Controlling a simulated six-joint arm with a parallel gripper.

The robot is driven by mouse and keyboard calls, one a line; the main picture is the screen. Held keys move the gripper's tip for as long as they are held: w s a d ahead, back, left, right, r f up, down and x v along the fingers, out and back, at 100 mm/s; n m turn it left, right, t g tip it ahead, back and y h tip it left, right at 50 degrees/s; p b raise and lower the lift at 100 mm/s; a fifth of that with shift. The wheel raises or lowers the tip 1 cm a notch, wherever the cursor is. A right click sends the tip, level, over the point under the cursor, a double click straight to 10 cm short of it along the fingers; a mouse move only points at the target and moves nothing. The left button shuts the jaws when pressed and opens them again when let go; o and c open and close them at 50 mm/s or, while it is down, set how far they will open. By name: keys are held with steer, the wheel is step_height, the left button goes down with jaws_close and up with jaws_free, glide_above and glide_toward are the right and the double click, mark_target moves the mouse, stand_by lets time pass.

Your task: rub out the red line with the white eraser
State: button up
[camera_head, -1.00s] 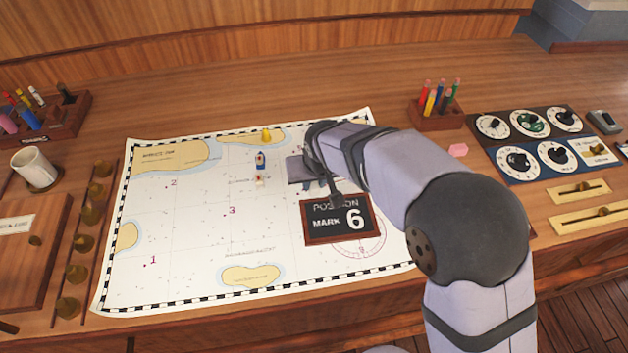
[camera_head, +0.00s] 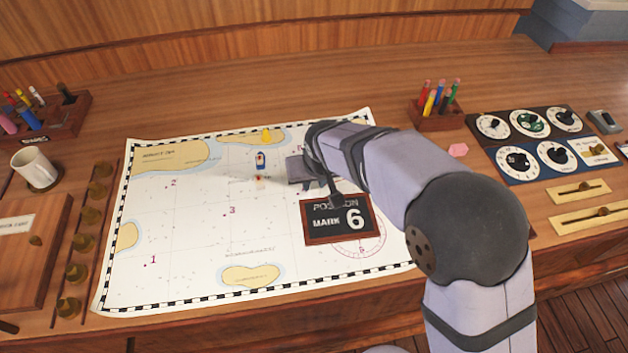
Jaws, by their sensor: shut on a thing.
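My gripper (camera_head: 300,170) is low over the middle of the white chart (camera_head: 190,225), right of the small blue-and-white ship figure (camera_head: 261,161). It is shut, but my own wrist and fingers hide what is between the jaws. No white eraser shows elsewhere on the chart or desk. I cannot make out a red line. A faint, blurred reddish mark (camera_head: 260,179) lies just below the ship figure; I cannot tell what it is.
A dark "Position Mark 6" plaque (camera_head: 325,235) stands close below my gripper. The chart's left half is mostly clear.

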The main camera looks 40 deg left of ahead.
steer(key=shift+w+d, duration=0.7)
steer(key=shift+w, duration=0.2)
steer(key=shift+w+d+p, duration=0.45)
steer(key=shift+w+d, duration=0.2)
steer(key=shift+w, duration=0.25)
steer(key=shift+w+d, duration=0.6)
steer(key=shift+w, duration=0.35)
steer(key=shift+w+d+p, duration=0.3)
steer(key=shift+w+d, duration=0.3)
steer(key=shift+w, duration=0.3)
